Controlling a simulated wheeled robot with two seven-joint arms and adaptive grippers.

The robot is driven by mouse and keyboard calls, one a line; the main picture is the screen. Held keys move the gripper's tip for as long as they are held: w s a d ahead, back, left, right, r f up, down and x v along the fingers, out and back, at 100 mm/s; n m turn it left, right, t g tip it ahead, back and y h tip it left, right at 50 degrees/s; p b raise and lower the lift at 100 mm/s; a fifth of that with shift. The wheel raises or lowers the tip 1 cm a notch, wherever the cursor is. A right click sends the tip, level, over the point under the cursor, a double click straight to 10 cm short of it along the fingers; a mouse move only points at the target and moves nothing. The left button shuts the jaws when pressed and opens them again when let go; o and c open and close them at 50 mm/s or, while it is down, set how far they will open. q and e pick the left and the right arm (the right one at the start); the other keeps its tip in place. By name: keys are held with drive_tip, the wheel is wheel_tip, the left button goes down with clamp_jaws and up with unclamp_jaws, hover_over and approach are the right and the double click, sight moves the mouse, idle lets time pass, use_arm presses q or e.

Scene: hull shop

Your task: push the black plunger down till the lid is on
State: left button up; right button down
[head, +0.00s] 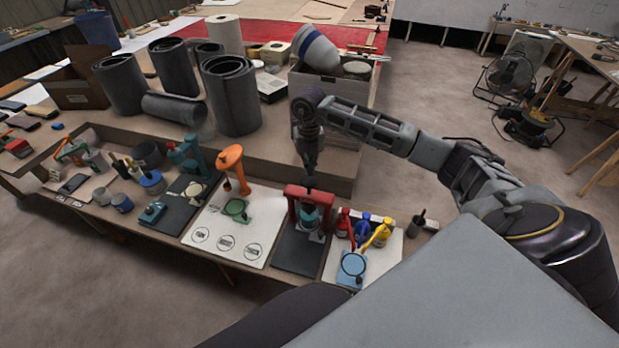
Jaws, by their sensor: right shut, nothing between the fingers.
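A red press frame (292,208) stands on a dark mat (298,256) near the front of the bench. The black plunger (309,184) shows as a small dark shape at the top of the frame. Under the crossbar is a teal-grey container (309,217); whether a lid sits on it is too small to tell. My right gripper (310,171) is shut, pointing down, right above the plunger. I cannot tell whether the fingertips touch it. My left gripper is not in view.
Left of the press, a white board (238,238) holds an orange stand (233,166). Right of it are red, blue and yellow pumps (381,234) and a light blue piece (353,268). Dark rolls (231,95) stand behind on the bench, with a box beside my arm.

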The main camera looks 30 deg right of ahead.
drive_tip(key=shift+r+p, duration=0.55)
drive_tip(key=shift+r, duration=0.6)
